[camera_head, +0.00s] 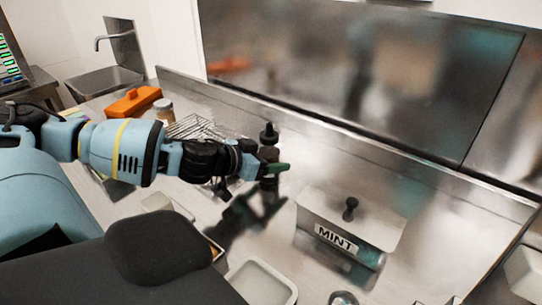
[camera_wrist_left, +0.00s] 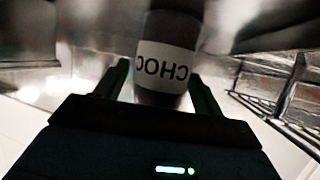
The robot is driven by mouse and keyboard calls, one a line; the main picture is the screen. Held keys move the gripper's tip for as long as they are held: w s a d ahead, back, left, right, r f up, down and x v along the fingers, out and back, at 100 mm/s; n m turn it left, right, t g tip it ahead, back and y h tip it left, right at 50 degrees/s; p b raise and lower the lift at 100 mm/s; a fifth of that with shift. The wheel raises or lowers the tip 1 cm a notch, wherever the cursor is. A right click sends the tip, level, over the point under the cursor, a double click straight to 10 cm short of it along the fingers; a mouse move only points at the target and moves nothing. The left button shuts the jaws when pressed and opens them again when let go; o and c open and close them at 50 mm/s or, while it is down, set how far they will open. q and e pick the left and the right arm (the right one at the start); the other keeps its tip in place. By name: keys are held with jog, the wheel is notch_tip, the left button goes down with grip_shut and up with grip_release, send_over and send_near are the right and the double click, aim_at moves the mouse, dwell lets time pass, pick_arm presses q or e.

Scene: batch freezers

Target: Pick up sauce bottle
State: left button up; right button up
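The sauce bottle (camera_head: 268,153) is dark with a black nozzle cap and stands upright on the steel counter near the back ledge. My left gripper (camera_head: 276,170) reaches in from the left at the bottle's lower body. In the left wrist view the gripper's two fingers (camera_wrist_left: 160,82) lie on either side of the bottle's near end, with slim gaps showing. My right gripper is not in view.
A steel container labelled MINT (camera_head: 318,215) with a knobbed lid stands right of the bottle. A wire rack (camera_head: 200,126), a small jar (camera_head: 163,108) and an orange box (camera_head: 133,101) lie behind my left arm. A pale tray (camera_head: 262,283) sits in front.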

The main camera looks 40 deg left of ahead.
aim_at(269, 123)
pick_arm(q)
jog(key=c, duration=0.8)
notch_tip(269, 123, up, 10)
jog(key=shift+p, duration=0.6)
jog(key=shift+c, duration=0.2)
jog(key=o, duration=0.4)
jog(key=c, duration=0.4)
jog(key=shift+f, duration=0.1)
